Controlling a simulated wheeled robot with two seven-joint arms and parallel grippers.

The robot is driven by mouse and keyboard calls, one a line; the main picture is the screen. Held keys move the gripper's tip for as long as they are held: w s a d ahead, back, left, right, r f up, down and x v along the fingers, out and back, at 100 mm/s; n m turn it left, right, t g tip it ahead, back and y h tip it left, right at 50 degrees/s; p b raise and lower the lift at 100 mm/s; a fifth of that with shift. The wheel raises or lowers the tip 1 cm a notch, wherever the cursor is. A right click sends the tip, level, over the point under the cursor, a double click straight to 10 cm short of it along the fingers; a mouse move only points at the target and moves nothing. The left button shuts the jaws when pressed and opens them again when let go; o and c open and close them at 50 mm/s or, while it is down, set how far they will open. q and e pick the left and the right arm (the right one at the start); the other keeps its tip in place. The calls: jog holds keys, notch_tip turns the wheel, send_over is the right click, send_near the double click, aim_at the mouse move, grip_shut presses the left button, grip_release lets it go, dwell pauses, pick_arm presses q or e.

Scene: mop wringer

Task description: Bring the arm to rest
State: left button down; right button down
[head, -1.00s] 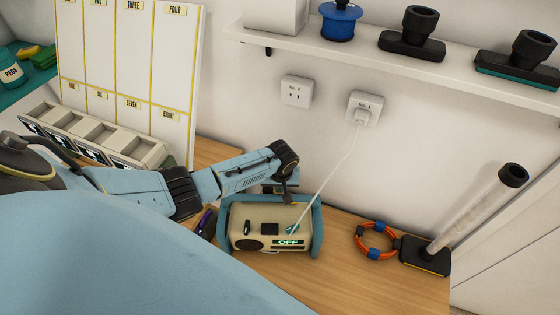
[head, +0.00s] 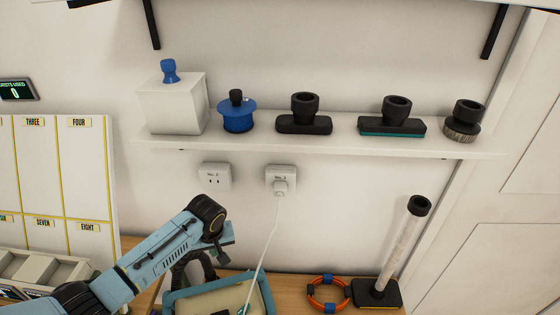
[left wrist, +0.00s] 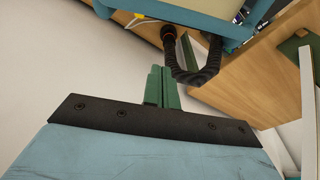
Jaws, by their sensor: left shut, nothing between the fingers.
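My left arm reaches in from the left in the head view. Its gripper (head: 222,246) is beside the wall, just above and behind the boxy device. In the left wrist view, the green fingers (left wrist: 161,88) are together with nothing between them. The beige device with a blue frame (head: 262,290) stands on the wooden bench, cut off by the bottom edge. Its blue frame (left wrist: 150,22) and a black ribbed hose (left wrist: 202,72) show near the fingers in the left wrist view. My right gripper is not in view.
A white cord (head: 264,250) runs from the right wall socket (head: 281,178) to the device. A shelf (head: 330,146) above holds several attachments. An orange ring (head: 328,294) and a clear tube on a black base (head: 400,245) stand at right. A lettered board (head: 70,180) is at left.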

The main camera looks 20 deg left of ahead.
pick_arm(q)
jog(key=s+d+m+h, duration=0.2)
jog(key=s+d+m, duration=0.3)
jog(key=s+d, duration=0.6)
jog(key=s+a+r+m+t, duration=0.1)
jog(key=s+r+m, duration=0.1)
jog(key=s+r, duration=0.35)
jog(key=s+r+m+t, duration=0.1)
jog(key=s+r+m, duration=0.15)
jog(key=s, duration=0.55)
notch_tip(320, 180, down, 31)
jog(key=s+g+b, duration=0.1)
jog(key=s+b, duration=0.1)
jog(key=b, duration=0.6)
jog(key=s+a+f+b, duration=0.1)
jog(key=s+f+b, duration=0.2)
jog(key=s+f, duration=0.5)
jog(key=s+a+f+g+b, duration=0.1)
jog(key=s+a+f+b, duration=0.1)
jog(key=s+f, duration=0.6)
notch_tip(320, 180, down, 6)
jog(key=shift+s+r+g+b, duration=0.1)
jog(key=shift+s+g+b, duration=0.15)
jog(key=shift+b, duration=0.25)
jog(key=shift+a, duration=0.1)
